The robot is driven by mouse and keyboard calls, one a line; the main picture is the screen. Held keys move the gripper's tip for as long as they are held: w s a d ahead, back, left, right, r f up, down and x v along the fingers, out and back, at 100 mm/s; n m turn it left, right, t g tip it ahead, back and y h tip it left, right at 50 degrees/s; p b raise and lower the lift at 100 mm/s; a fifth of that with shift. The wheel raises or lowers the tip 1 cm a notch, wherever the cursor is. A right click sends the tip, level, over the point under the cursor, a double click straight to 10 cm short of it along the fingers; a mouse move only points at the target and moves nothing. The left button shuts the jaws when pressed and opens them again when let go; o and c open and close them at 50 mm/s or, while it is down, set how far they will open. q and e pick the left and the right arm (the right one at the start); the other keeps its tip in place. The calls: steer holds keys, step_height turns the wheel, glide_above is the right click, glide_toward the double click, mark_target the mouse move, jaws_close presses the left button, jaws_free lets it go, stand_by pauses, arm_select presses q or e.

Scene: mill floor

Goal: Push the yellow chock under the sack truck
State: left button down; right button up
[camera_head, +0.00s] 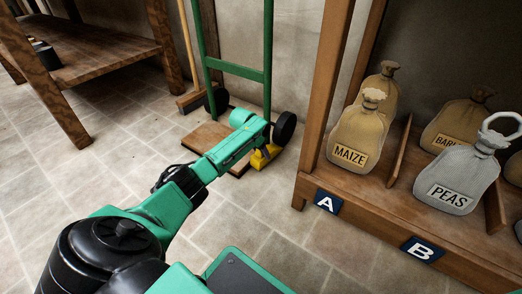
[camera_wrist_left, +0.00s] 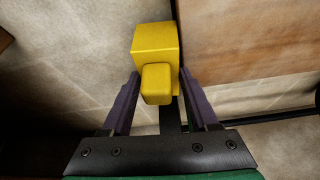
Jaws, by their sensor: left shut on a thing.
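The green sack truck (camera_head: 266,62) stands upright by the back wall, with a black right wheel (camera_head: 285,127), a left wheel (camera_head: 217,100) and a brown footplate (camera_head: 203,137) low in front. The yellow chock (camera_head: 259,160) is low by the footplate's right edge, near the right wheel, partly hidden by my arm. In the left wrist view the chock (camera_wrist_left: 156,42) has a small block-like handle between the fingers of my left gripper (camera_wrist_left: 158,80). That gripper is shut on it. Whether the chock touches the wheel cannot be told. My right gripper is out of view.
A wooden shelf (camera_head: 314,120) with labelled sacks, including maize (camera_head: 350,140) and peas (camera_head: 455,180), stands close on the right. A wooden table (camera_head: 100,50) is at left. The tiled floor between is clear.

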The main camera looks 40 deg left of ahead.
arm_select(q)
steer(key=shift+s+a+f, duration=0.2)
steer(key=shift+s+f, duration=0.05)
steer(key=shift+f, duration=0.2)
steer(key=shift+c, duration=2.2)
jaws_free()
steer(key=o, duration=0.4)
steer(key=shift+f, duration=0.2)
steer(key=shift+c, duration=0.2)
steer(key=shift+r, duration=0.1)
steer(key=shift+w+d, duration=0.1)
